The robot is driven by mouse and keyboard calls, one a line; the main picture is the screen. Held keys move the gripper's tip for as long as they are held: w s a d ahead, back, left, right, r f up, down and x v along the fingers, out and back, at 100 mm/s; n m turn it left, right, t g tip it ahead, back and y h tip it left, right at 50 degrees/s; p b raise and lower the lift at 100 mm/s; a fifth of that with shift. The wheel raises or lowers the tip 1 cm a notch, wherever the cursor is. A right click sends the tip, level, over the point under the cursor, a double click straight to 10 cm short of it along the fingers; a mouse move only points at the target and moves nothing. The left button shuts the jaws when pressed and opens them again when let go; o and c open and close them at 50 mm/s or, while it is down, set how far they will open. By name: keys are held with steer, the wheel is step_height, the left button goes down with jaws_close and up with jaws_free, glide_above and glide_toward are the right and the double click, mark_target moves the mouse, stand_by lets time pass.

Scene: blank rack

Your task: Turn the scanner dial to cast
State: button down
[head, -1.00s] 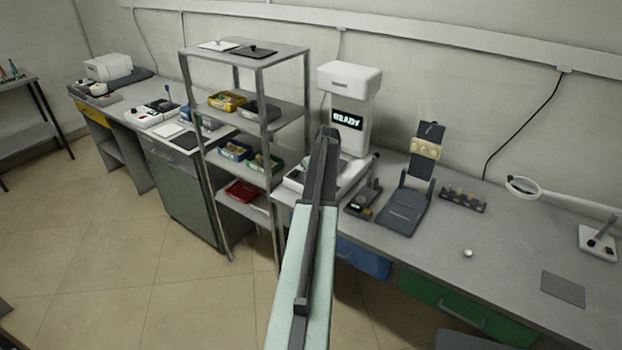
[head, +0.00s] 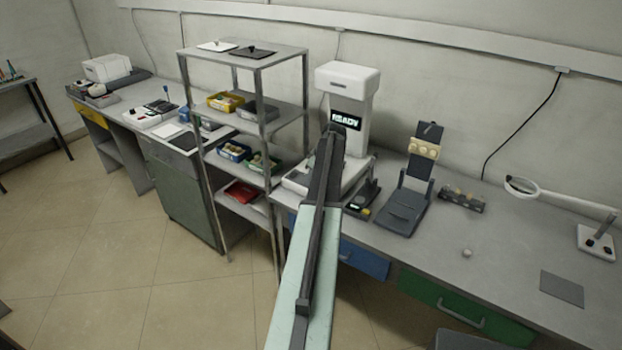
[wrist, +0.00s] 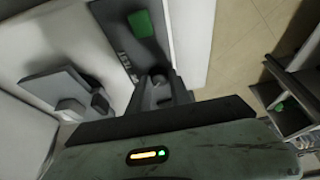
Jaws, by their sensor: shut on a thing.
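The scanner (head: 347,85) is a white machine on the long bench, with a dark display (head: 346,120) reading READY. In the wrist view a dark grey panel (wrist: 113,35) carries a green square (wrist: 143,23) and small white lettering, too unclear to read surely. My gripper (wrist: 157,90) is down at this panel, shut on a small grey knob that looks like the scanner dial (wrist: 154,80). The fingers hide most of the dial, and I cannot tell its setting. In the head view my arm covers the fingertips and the dial.
An open metal shelf (head: 262,110) with several bins stands close to the left of my arm. Right of the scanner are a dark stand (head: 404,210), a small rack (head: 462,199) and a magnifier lamp (head: 522,187). The bench front right is mostly clear.

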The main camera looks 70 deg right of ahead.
steer(key=c, duration=1.2)
jaws_free()
steer(key=shift+o, duration=0.2)
steer(key=p+v, duration=0.7)
steer(key=shift+s+r, duration=0.2)
steer(key=shift+r, duration=0.15)
